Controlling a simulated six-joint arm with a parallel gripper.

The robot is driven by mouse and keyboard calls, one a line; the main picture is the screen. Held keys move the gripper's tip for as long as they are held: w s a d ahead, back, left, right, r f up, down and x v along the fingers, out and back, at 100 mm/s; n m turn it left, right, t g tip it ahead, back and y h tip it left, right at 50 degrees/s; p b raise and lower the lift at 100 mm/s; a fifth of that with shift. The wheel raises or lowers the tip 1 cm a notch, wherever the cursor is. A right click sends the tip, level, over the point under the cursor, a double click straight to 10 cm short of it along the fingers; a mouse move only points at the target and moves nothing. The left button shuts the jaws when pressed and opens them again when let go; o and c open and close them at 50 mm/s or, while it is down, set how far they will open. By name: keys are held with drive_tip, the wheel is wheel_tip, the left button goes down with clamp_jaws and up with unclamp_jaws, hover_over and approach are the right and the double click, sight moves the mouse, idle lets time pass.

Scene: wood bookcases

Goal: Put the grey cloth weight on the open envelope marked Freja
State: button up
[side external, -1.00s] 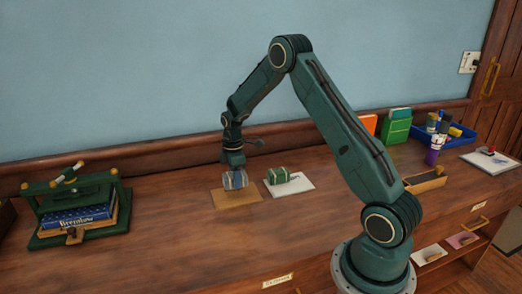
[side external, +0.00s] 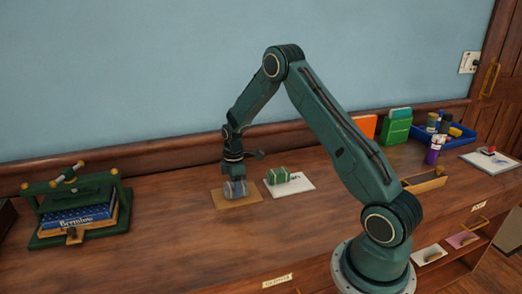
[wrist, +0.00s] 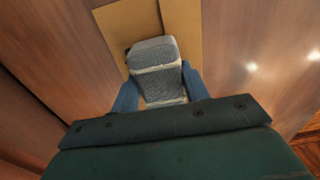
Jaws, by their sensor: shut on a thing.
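My gripper (side external: 234,178) points down and is shut on the grey cloth weight (side external: 235,189). In the wrist view the grey weight (wrist: 158,72) sits between my two blue fingers. A tan envelope (side external: 249,198) lies flat right under it, and its flap area also shows in the wrist view (wrist: 182,22). I cannot tell whether the weight touches the envelope. I can read no name on the tan envelope, whose middle is partly hidden by the weight.
A green striped weight (side external: 277,176) rests on a white envelope (side external: 303,184) with small unreadable writing, close on the right. A green book press (side external: 78,210) stands at left. A blue tray (side external: 458,136) is at back right. The front-left counter is clear.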

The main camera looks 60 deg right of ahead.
drive_tip(key=o, duration=1.4)
drive_tip(key=shift+c, duration=0.2)
wheel_tip(320, 180, up, 13)
drive_tip(key=shift+f, duration=0.1)
